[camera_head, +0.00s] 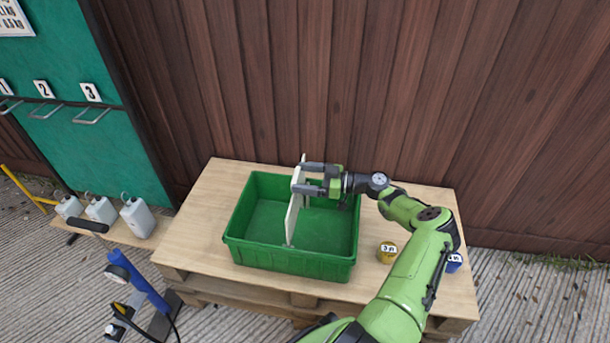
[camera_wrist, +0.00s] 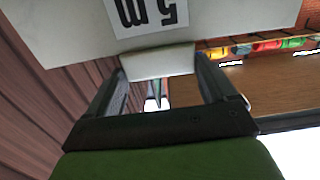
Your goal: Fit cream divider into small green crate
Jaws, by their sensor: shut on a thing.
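The small green crate (camera_head: 298,264) stands open on a wooden pallet-like table. The cream divider (camera_head: 293,220) is a thin upright panel over the middle of the crate, running from back to front. Its lower part appears to be inside the crate walls; whether it touches the floor or sits in any slots I cannot tell. My gripper (camera_head: 306,178) comes from the right and is shut on the divider's upper part. In the wrist view the cream panel (camera_wrist: 75,30) shows close up beyond the fingers, with a white "5 m" label on it.
The wooden table (camera_head: 200,210) has bare room left of the crate. A yellow tin (camera_head: 387,252) and a blue tin (camera_head: 454,262) are to the right, near my arm. White jugs (camera_head: 137,217) stand on a low board at left. A brown plank wall (camera_head: 300,80) rises behind.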

